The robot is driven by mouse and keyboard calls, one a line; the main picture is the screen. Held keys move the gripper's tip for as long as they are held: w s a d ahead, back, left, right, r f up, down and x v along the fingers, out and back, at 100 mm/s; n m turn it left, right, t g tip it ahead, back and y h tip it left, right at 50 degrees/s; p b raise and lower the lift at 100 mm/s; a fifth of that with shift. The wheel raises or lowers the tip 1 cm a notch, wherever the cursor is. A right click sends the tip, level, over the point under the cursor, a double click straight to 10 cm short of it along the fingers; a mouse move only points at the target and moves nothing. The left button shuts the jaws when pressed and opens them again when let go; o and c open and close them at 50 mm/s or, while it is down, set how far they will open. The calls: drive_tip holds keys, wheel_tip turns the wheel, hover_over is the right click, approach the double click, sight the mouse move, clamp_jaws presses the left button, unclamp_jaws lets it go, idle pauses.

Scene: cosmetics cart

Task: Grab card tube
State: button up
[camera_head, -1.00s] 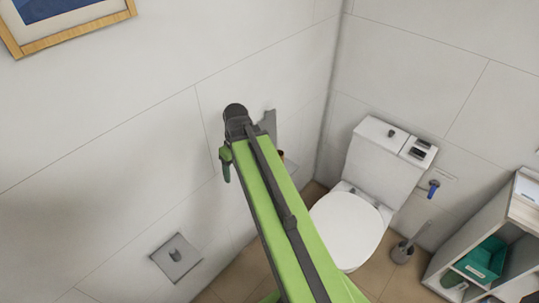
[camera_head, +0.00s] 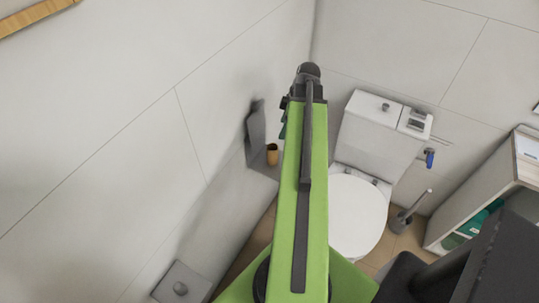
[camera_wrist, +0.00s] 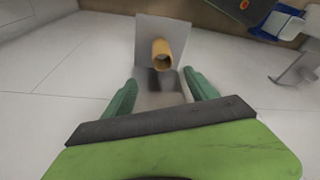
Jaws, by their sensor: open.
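The card tube (camera_head: 272,154) is a small brown cylinder at a grey metal holder (camera_head: 256,132) on the left wall. In the wrist view the tube (camera_wrist: 161,54) shows its open end, in front of the grey plate (camera_wrist: 146,34). My gripper (camera_wrist: 161,80) is open, with its green fingers apart and nothing between them. The tube lies beyond the fingertips, roughly midway between them in the picture, and is not touched. In the head view my green arm hides most of the gripper.
A white toilet (camera_head: 358,212) stands right of my arm, with a brush (camera_head: 402,218) beside it. A shelf unit (camera_head: 480,200) stands at the far right. A square wall plate (camera_head: 182,284) is at the lower left. The tiled wall around the holder is clear.

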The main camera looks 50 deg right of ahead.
sight(270, 152)
drive_tip(key=b+x, duration=0.9)
drive_tip(key=x, duration=0.2)
drive_tip(key=shift+f+b, duration=0.15)
drive_tip(key=shift+b, duration=0.25)
drive_tip(key=b+x, duration=0.1)
drive_tip(key=x, duration=0.1)
drive_tip(key=b+x, duration=0.1)
drive_tip(key=b, duration=0.1)
drive_tip(key=b+x, duration=0.2)
drive_tip(key=shift+w+a+f, duration=0.1)
drive_tip(key=shift+a+f, duration=0.1)
drive_tip(key=shift+a, duration=0.25)
drive_tip(key=shift+r, duration=0.2)
drive_tip(key=c, duration=1.4)
